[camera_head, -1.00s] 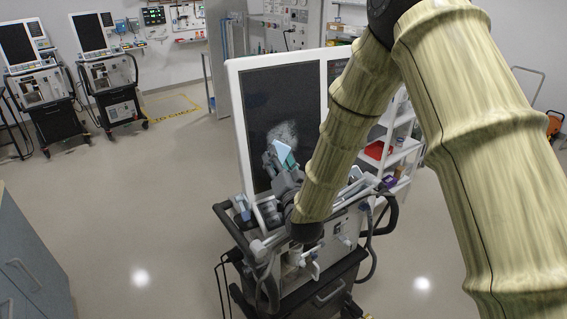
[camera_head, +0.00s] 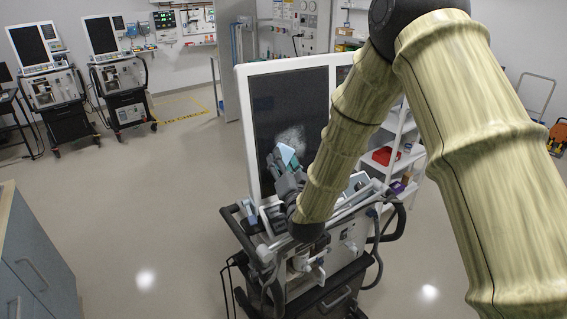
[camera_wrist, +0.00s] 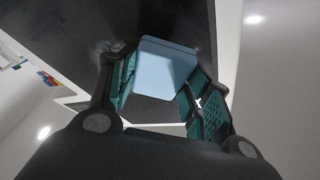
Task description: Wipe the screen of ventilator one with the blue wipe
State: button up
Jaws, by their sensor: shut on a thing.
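The ventilator (camera_head: 242,130) stands upright on its cart in the middle of the head view, with a tall dark screen (camera_head: 262,117) in a white frame. A pale whitish smudge (camera_head: 291,135) shows on the screen just above my gripper. My gripper (camera_head: 286,160) is in front of the lower part of the screen, shut on the blue wipe (camera_head: 287,153). In the wrist view the blue wipe (camera_wrist: 166,67) sits between the green-padded fingers, in front of the dark screen (camera_wrist: 110,40). I cannot tell whether the wipe touches the screen. My arm hides the screen's right part.
Two more ventilators (camera_head: 47,88) (camera_head: 119,76) stand at the back left. A white shelf (camera_head: 405,125) with a red bin (camera_head: 385,156) is behind on the right. A grey cabinet (camera_head: 38,262) is at the left front. The floor between is clear.

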aim_at(278, 145)
jog(key=shift+w+a+f+b, duration=0.1)
jog(key=shift+w+a+b, duration=0.15)
jog(key=shift+w, duration=0.25)
jog(key=shift+w+a+f+b, duration=0.1)
jog(key=shift+w+a+b, duration=0.15)
jog(key=shift+w, duration=0.2)
dwell(0.6)
jog(key=shift+d, duration=0.1)
